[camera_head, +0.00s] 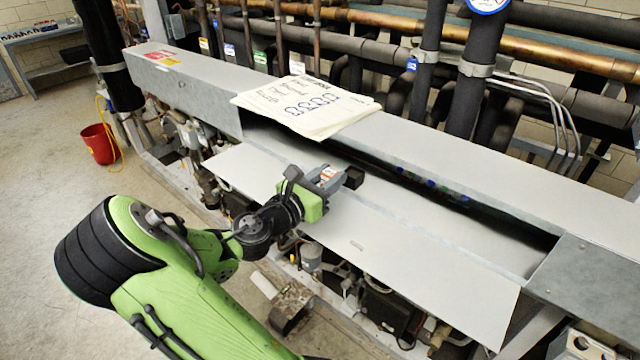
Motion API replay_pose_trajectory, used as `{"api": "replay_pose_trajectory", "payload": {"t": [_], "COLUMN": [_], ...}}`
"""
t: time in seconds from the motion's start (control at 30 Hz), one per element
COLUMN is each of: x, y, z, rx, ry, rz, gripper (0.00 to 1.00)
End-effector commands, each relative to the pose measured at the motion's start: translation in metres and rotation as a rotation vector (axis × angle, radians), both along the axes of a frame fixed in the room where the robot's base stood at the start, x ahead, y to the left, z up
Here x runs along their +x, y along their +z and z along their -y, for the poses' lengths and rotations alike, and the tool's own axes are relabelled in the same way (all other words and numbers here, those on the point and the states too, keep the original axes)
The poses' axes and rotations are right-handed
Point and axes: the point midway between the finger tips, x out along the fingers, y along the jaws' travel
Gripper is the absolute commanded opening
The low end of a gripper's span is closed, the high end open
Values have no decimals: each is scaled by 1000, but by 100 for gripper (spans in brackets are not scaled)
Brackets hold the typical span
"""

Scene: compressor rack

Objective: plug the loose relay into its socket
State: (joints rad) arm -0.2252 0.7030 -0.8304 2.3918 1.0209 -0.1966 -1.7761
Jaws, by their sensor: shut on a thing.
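My gripper (338,180) is over the lowered grey panel of the long metal cabinet, in front of its open slot. It is shut on a small dark block, the loose relay (353,178), which shows at the fingertips on the right side. The block is small here, and its pins and exact tilt cannot be told. The open slot (400,170) behind the panel is dark. I cannot make out the relay's socket.
A stack of handwritten papers (303,104) lies on the cabinet top and hangs over the slot's left part. The lowered panel (430,235) is bare to the right. Pipes (560,55) run behind. A red bucket (97,144) stands on the floor at left.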

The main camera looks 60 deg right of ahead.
Motion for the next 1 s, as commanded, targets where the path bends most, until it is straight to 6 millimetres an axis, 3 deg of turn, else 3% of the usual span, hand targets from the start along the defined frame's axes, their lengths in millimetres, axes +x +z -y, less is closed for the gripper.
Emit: {"api": "replay_pose_trajectory", "payload": {"t": [0.43, 1.0], "x": [-9, -9], "y": [-3, -2], "z": [55, 61], "rx": [0, 0], "ry": [-1, 1], "rz": [1, -2], "gripper": [3, 3]}}
